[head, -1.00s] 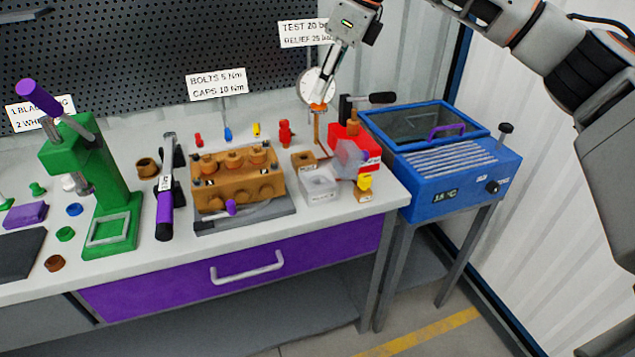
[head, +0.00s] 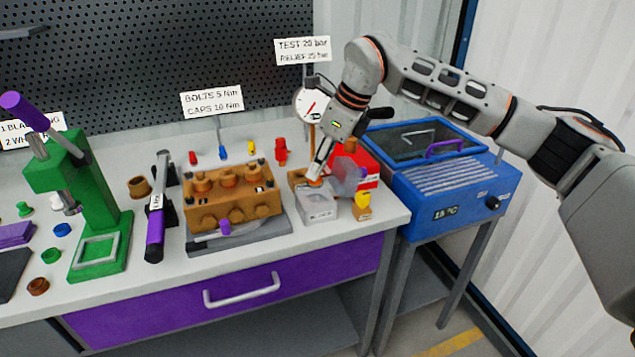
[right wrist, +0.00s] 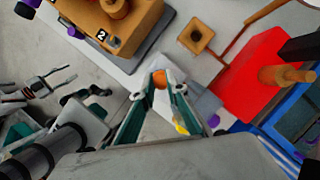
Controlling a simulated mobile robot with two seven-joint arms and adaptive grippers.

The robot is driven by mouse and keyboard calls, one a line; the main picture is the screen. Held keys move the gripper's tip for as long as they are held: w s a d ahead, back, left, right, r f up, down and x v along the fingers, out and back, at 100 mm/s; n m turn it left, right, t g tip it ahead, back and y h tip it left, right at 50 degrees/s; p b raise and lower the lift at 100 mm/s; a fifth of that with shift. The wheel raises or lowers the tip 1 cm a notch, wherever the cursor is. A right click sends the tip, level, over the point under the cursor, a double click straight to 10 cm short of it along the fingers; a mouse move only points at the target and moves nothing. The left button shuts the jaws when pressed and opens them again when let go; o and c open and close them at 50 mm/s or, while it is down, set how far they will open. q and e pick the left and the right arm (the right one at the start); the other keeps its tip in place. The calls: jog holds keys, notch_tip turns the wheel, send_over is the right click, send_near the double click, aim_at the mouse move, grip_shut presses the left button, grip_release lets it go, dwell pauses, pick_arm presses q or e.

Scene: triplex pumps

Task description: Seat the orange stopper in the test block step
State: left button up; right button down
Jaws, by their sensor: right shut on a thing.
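My right gripper (head: 318,178) is shut on the orange stopper (right wrist: 160,79), which is held between the fingertips in the right wrist view. In the head view the stopper (head: 315,183) shows just over the back edge of the clear grey block (head: 318,205). I cannot tell whether it touches that block. I cannot tell which surface is the test block step. Blurred grey parts at the left of the wrist view may be my left gripper (right wrist: 50,80).
A red box (head: 369,170) and a yellow-topped piece (head: 362,200) stand close on the right. The brown pump block (head: 232,200) is to the left. A dial gauge (head: 311,103) stands behind. The blue bath (head: 440,180) is beyond the bench's right end.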

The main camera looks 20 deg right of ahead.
aim_at(319, 179)
notch_tip(319, 179, down, 4)
jog(key=shift+f, duration=0.15)
pick_arm(q)
jog(key=shift+s+f, duration=0.2)
jog(key=shift+s, duration=0.1)
pick_arm(e)
jog(key=c, duration=2)
grip_release()
jog(key=shift+f, duration=0.1)
pick_arm(q)
jog(key=shift+s+f, duration=0.1)
jog(key=shift+f, duration=0.05)
